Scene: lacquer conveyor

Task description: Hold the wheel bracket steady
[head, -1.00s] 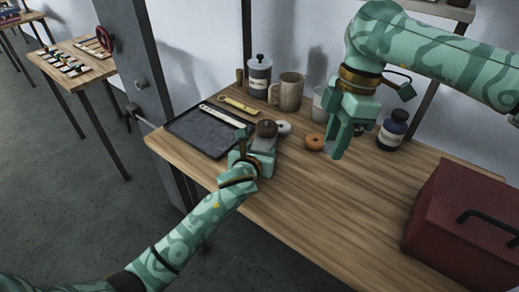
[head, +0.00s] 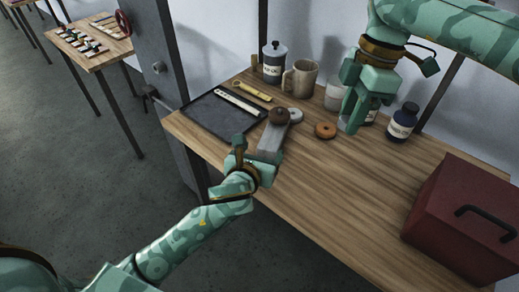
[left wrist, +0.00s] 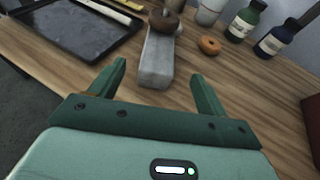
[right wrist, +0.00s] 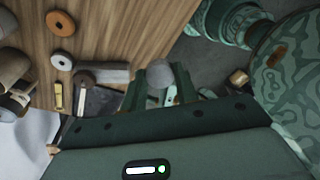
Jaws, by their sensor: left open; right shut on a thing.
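The wheel bracket is a grey block (head: 270,138) with a dark brown wheel (head: 279,116) at its far end, lying on the wooden table. In the left wrist view the block (left wrist: 157,62) lies ahead of my open left gripper (left wrist: 160,82), lined up between its fingers, which do not grip it. In the head view my left gripper (head: 256,150) is at the block's near end. My right gripper (head: 353,125) is above the table, right of the bracket. In the right wrist view it is shut on a small grey rounded piece (right wrist: 159,75), partly hidden by the fingers.
A dark tray (head: 200,135) holds a pale strip; a yellow tool (head: 252,91) lies beyond. An orange ring (head: 326,131) and a pale ring (head: 295,115) lie near the bracket. A canister (head: 274,66), mug (head: 300,80) and bottle (head: 402,123) stand behind. A red toolbox (head: 465,220) stands right.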

